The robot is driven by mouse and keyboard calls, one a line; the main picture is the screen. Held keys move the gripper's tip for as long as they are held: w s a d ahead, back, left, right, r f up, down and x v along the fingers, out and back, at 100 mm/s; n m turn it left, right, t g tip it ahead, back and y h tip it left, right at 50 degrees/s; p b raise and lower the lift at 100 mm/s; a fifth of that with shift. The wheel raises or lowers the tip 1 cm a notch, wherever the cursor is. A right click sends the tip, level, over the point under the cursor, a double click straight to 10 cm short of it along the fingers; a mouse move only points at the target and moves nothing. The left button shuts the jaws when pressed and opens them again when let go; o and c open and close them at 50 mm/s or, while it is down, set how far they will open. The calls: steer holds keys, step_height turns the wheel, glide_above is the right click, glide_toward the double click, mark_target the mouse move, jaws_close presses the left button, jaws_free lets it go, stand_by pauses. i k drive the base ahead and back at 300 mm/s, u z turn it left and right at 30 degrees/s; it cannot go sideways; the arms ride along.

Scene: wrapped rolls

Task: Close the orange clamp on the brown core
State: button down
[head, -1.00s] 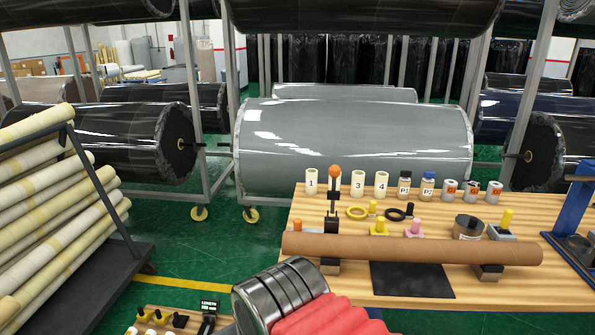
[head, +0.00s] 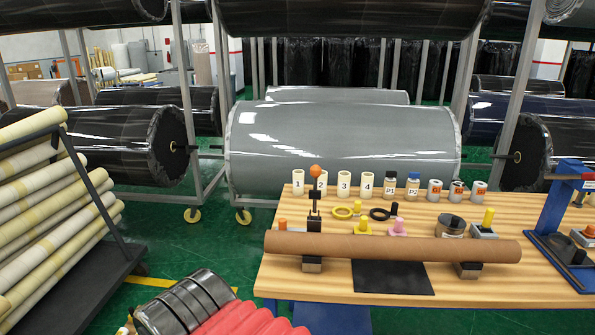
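The brown core (head: 390,248) is a long tube lying level across the wooden bench, resting on a dark block near each end. The orange clamp (head: 315,172) shows as an orange ball on an upright black handle, above a black body behind the core near its left end. The handle points up, and the core hides the clamp's lower part. No gripper fingers show in the head view. A dark ringed and red ribbed part (head: 215,312), which looks like my arm, is at the bottom, left of the bench and apart from the clamp.
Numbered cups (head: 344,183), bottles and small rolls line the bench's back. Yellow and black rings, pegs and a tin (head: 450,226) stand behind the core. A black mat (head: 393,277) lies in front. A blue frame (head: 560,208) stands right; a rack of cream rolls (head: 50,215) stands left.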

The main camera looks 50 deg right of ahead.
mark_target(315, 170)
steer(key=z, duration=0.05)
steer(key=i, duration=1)
steer(key=u, duration=0.05)
